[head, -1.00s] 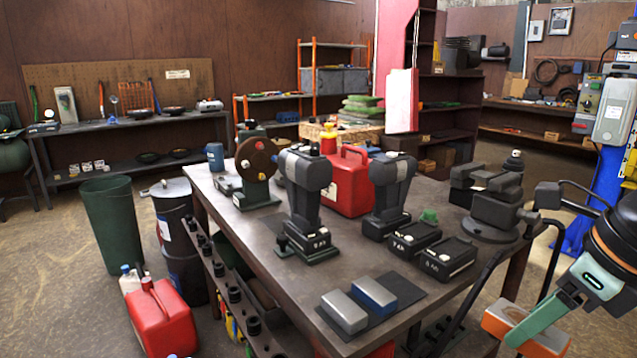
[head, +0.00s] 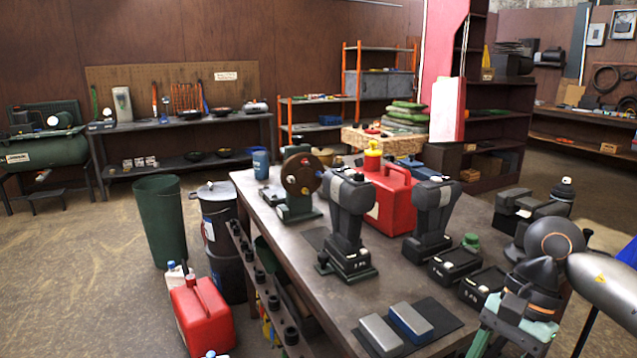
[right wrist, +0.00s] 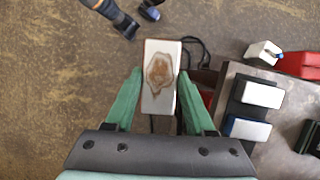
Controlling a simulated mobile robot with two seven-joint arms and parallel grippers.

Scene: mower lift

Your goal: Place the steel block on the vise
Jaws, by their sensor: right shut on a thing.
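My right gripper (head: 512,338) is at the bottom right of the head view, in front of the bench's near right end. In the right wrist view its green fingers (right wrist: 159,90) are shut on an orange-sided steel block (right wrist: 153,106) with a brown stain on its pale top. The held block is above the floor, beside the bench, and below the head view's edge. The dark vise (head: 514,204) stands at the bench's right end, partly hidden by my arm. A plain steel block (head: 381,335) and a blue-sided block (head: 411,322) lie on a black mat (head: 440,313). My left gripper is out of view.
The bench (head: 345,300) also carries two black power tools, dark battery packs (head: 455,265), a red can (head: 392,200) and a green grinder (head: 297,187). Another red can (head: 202,315) and a green bin (head: 161,222) stand on the floor at left.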

